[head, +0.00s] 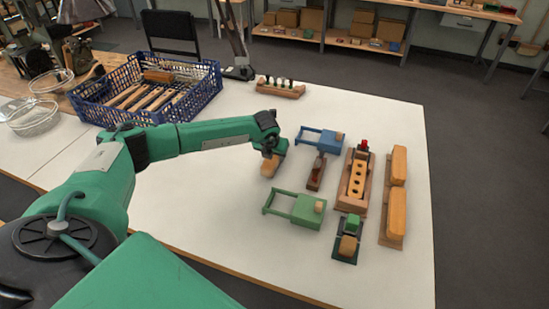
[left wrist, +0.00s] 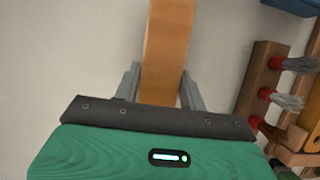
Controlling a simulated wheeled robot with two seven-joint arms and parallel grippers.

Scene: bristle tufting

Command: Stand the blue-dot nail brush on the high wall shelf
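My left gripper (head: 270,147) is over the middle of the white table, with its fingers on either side of a plain tan wooden block (head: 271,166). In the left wrist view the block (left wrist: 165,50) runs between both fingers (left wrist: 160,88), which look pressed on its sides or very nearly so. No blue dot or bristles show on it, so I cannot tell if it is the blue-dot nail brush. A high wall shelf is not visible in either view. My right gripper is not in view.
A blue crate (head: 90,108) of wooden pieces stands at left. A rack of tufts (head: 281,88) stands at the back. Right of my gripper are a blue fixture (head: 310,133), green fixture (head: 290,209), holed wooden block (head: 355,183) and yellow-topped piece (head: 396,207). The near-middle table is clear.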

